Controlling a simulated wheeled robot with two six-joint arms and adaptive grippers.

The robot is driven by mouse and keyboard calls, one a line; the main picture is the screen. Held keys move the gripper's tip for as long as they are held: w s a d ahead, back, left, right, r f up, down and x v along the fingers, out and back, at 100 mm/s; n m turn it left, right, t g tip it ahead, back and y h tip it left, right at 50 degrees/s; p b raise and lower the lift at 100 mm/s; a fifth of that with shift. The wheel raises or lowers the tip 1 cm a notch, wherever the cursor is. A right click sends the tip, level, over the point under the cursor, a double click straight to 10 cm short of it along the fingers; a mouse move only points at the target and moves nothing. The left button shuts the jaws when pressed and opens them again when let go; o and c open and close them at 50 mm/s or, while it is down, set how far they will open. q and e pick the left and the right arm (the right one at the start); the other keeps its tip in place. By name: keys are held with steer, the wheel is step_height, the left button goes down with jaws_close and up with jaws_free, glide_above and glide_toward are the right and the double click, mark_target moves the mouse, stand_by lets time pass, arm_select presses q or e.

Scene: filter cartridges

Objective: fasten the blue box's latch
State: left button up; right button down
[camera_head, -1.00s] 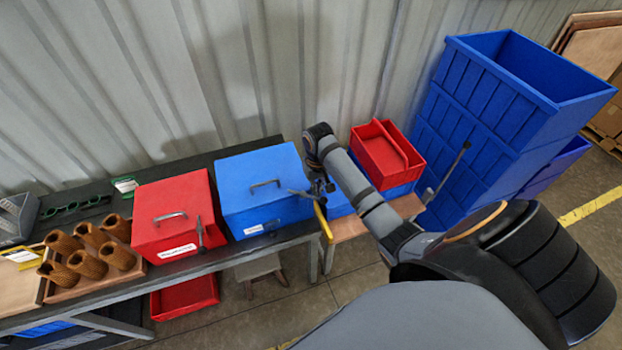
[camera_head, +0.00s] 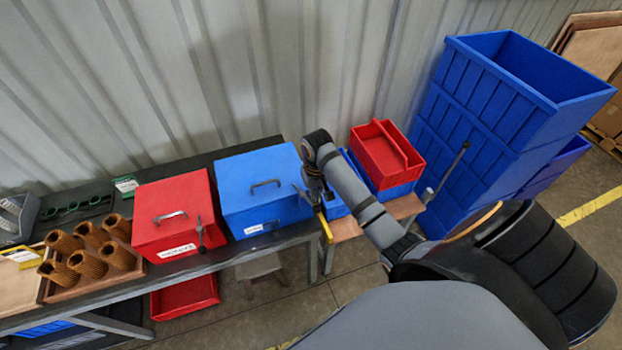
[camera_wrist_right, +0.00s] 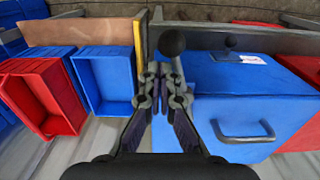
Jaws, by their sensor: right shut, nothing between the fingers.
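The blue box (camera_head: 262,180) stands shut at the right end of the dark bench, its grey lid handle (camera_head: 266,183) on top. In the right wrist view the blue box (camera_wrist_right: 225,95) fills the right half. A black ball knob (camera_wrist_right: 172,42) shows just beyond my right fingertips, close to the box's edge; whether the fingers touch it I cannot tell. My right gripper (camera_head: 311,196), also in the wrist view (camera_wrist_right: 160,76), is shut and empty beside the box. My left gripper is out of view.
A red box (camera_head: 172,205) with a front lever stands left of the blue one. A wooden rack (camera_head: 70,288) of brown cartridges lies farther left. Right of the bench are a red tray (camera_head: 375,155) on a low stand and tall stacked blue crates (camera_head: 480,110).

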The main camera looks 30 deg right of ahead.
steer(key=shift+a, duration=0.1)
steer(key=shift+s+a, duration=0.3)
steer(key=shift+a, duration=0.4)
steer(key=shift+d, duration=0.1)
steer(key=shift+s+d, duration=0.15)
steer(key=shift+d, duration=0.35)
stand_by(0.4)
